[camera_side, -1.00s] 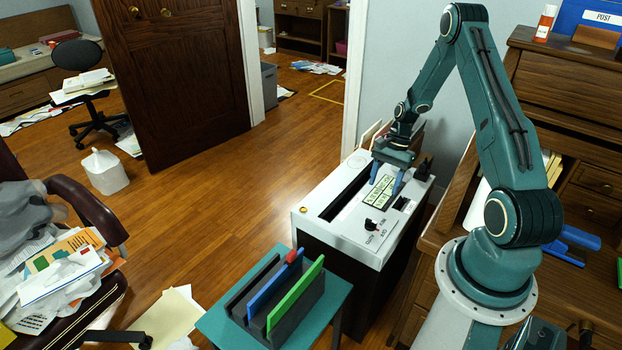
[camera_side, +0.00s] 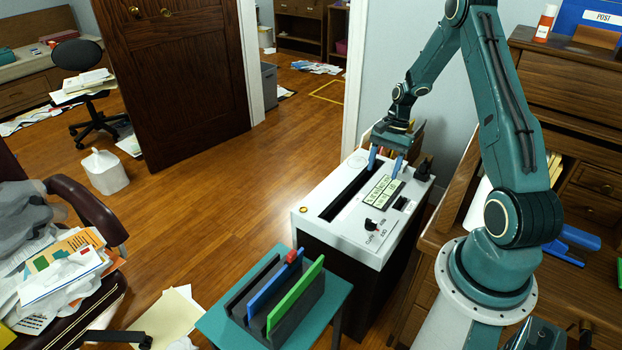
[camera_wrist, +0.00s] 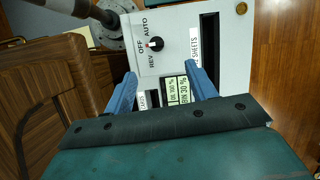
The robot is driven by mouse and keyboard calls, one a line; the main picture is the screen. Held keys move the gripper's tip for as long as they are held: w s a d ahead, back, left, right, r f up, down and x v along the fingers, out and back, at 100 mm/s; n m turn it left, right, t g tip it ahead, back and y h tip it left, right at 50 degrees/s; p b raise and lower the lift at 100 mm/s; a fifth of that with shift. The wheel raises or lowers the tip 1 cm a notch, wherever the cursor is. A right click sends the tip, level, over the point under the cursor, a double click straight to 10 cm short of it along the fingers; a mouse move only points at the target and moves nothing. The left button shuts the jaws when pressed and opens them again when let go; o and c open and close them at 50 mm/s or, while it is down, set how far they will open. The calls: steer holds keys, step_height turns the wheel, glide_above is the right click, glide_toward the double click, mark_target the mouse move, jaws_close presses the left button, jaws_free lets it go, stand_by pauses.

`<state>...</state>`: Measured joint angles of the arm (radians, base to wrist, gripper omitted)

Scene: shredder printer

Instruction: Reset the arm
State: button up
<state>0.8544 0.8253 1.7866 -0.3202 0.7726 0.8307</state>
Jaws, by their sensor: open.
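My teal arm reaches over a white-topped shredder (camera_side: 330,240) with a dark body. My gripper (camera_side: 384,168) hangs above the far part of the shredder's top, its two blue fingers apart with nothing between them. In the wrist view my gripper (camera_wrist: 158,85) is open over the shredder top (camera_wrist: 177,40). The display (camera_wrist: 178,90) with readings shows between the fingers. A dial (camera_wrist: 155,44) marked AUTO, OFF and REV and a dark slot (camera_wrist: 209,60) show beyond them.
A teal side table (camera_side: 215,322) holds a dark rack with a blue and a green folder (camera_side: 296,297). A wooden desk (camera_side: 560,100) stands at the right, with a blue object (camera_side: 570,243). An armchair piled with papers (camera_side: 60,265) is at the left. Open floor (camera_side: 220,200) lies between.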

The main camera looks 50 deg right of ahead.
steer(key=a+r+n+t+h, duration=0.15)
steer(key=a+r+n, duration=0.25)
steer(key=a+r, duration=0.55)
steer(key=a+r+n+h, duration=0.2)
steer(key=a+r+n, duration=0.3)
steer(key=r, duration=0.7)
steer(key=s+a+r+n+t, duration=0.2)
steer(key=s+a+r+n, duration=0.2)
steer(key=s+a, duration=0.2)
steer(key=s+a+r+n+t, duration=0.2)
steer(key=s+a+r+n, duration=0.2)
steer(key=s+a, duration=0.3)
steer(key=shift+s+r, duration=0.15)
steer(key=shift+s, duration=0.65)
steer(key=shift+h, duration=0.25)
